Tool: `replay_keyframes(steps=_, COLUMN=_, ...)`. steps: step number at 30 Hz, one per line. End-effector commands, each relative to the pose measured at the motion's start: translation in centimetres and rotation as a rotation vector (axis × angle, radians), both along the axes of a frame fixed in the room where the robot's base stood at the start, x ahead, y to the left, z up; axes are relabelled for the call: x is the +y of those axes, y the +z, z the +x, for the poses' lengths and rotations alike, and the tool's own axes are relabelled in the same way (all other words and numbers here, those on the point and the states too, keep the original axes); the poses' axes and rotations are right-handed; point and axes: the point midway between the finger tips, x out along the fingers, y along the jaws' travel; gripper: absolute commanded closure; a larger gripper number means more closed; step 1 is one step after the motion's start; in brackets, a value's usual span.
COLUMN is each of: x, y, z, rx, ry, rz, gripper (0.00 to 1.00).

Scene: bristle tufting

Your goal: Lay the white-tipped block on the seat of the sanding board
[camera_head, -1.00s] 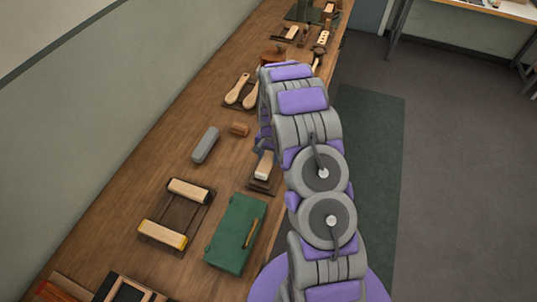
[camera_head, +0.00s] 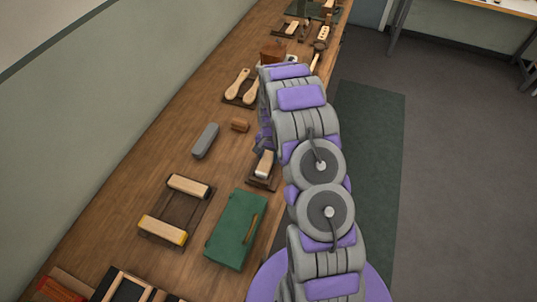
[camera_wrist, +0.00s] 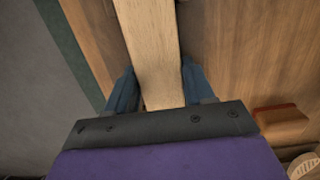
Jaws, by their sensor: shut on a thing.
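A pale wooden block (camera_head: 265,163) with a whitish near end lies over a small dark board (camera_head: 263,184) near the table's right edge. My gripper (camera_wrist: 158,72) is shut on this block (camera_wrist: 150,45), with a blue finger on each side of it in the wrist view. In the head view my arm partly hides the gripper and the block's far end. I cannot tell whether the block touches the board.
A dark rack (camera_head: 174,210) at left holds two pale blocks, the nearer one yellow-ended. A green case (camera_head: 236,230) stands just in front of the dark board. A grey bar (camera_head: 205,141), a small brown block (camera_head: 240,125) and wooden paddles (camera_head: 237,84) lie farther back.

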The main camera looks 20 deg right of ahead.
Motion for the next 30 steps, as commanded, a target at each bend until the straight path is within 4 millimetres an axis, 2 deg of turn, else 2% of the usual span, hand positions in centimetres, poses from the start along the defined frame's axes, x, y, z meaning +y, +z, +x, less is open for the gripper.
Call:
replay_keyframes(steps=27, x=0.01, y=-0.79, z=-0.01, rx=0.001, ry=0.000, rz=0.001, gripper=0.88)
replay_keyframes(steps=28, x=0.01, y=-0.81, z=-0.01, rx=0.001, ry=0.000, rz=0.001, gripper=0.46)
replay_keyframes(steps=30, x=0.00, y=-0.79, z=0.00, rx=0.000, ry=0.000, rz=0.000, gripper=0.40)
